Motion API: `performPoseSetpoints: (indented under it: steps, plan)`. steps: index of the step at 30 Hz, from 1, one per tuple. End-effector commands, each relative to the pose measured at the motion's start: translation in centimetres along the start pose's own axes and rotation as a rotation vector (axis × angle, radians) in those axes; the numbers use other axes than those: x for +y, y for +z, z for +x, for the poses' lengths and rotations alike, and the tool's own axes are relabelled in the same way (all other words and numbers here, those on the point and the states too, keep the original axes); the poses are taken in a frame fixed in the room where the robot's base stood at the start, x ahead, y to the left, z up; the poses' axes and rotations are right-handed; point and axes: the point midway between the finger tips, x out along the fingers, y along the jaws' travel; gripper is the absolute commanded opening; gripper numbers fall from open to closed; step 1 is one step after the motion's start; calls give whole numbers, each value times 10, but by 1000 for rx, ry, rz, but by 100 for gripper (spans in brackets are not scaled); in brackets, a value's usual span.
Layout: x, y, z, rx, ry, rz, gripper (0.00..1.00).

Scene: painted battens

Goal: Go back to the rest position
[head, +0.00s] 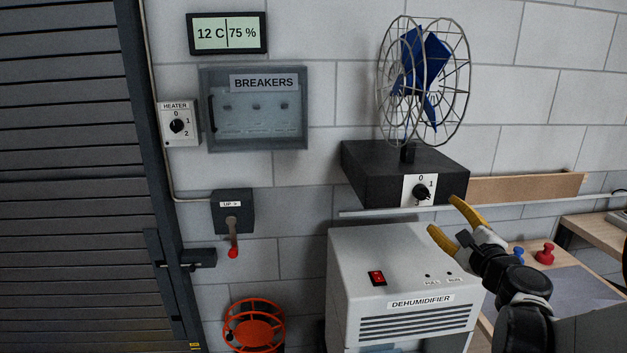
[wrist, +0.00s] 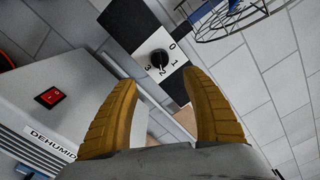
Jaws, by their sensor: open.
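My gripper (head: 444,219) is open and empty, with two yellow fingers. In the head view it is in front of the wall, just below the fan's black base (head: 380,165) and above the right part of the dehumidifier (head: 400,262). The wrist view shows the open fingers (wrist: 160,95) with the fan's knob (wrist: 158,60) beyond and between them. The knob also shows in the head view (head: 421,192); its pointer direction is too small to tell surely. The fingers look apart from the knob.
A breaker box (head: 255,130), heater switch (head: 179,124) and lever box (head: 232,212) are on the wall at left. A caged fan (head: 424,80) stands on the base. A workbench (head: 560,262) with a red knob-like piece (head: 545,254) is at right.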

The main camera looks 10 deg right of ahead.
Motion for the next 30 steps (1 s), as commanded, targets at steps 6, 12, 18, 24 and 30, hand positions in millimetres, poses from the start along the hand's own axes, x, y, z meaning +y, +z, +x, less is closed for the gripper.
performPoseSetpoints:
  steps: [6, 12, 18, 24, 30]
  plan:
    - [47, 59, -7, -81, 158, -235, 57]
    - [159, 152, -74, -314, 501, -857, 57]
    - [233, 164, -174, -558, 766, -1494, 57]
    - [248, 141, -227, -680, 891, -1880, 57]
    - [248, 134, -237, -701, 919, -1970, 57]
